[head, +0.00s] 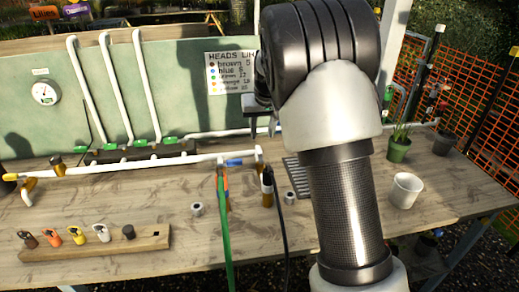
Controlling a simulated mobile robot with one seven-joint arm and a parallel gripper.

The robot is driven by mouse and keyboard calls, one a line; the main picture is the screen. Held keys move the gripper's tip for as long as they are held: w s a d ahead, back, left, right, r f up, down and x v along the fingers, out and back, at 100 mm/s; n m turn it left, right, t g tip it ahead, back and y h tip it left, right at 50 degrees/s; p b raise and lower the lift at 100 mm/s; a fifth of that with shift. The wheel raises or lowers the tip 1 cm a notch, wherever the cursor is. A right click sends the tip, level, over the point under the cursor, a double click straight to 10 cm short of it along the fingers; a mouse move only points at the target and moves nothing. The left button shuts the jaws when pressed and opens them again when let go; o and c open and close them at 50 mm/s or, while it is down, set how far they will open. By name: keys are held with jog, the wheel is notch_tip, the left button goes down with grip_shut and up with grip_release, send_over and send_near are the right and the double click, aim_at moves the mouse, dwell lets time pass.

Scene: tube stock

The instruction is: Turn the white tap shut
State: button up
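I cannot pick out a tap that is clearly white. A white pipe (150,162) runs across the bench, with a blue lever (234,162) near its right end and a yellow-and-black fitting (57,165) near its left end. Several green levers (113,146) sit on a dark manifold behind it. My gripper (262,127) is above the right end of this pipe, in front of the back panel. Its two fingers point down and stand apart, with nothing seen between them. My arm hides part of the bench and pipework at centre right.
A wooden rack (70,250) with several coloured heads, one of them white (101,232), lies at front left. A green hose (225,235) and a black hose (282,225) hang over the front. A white pot (405,190) and a potted plant (399,148) stand at right.

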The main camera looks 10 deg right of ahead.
aim_at(260, 152)
jog(key=x, duration=1.1)
grip_shut()
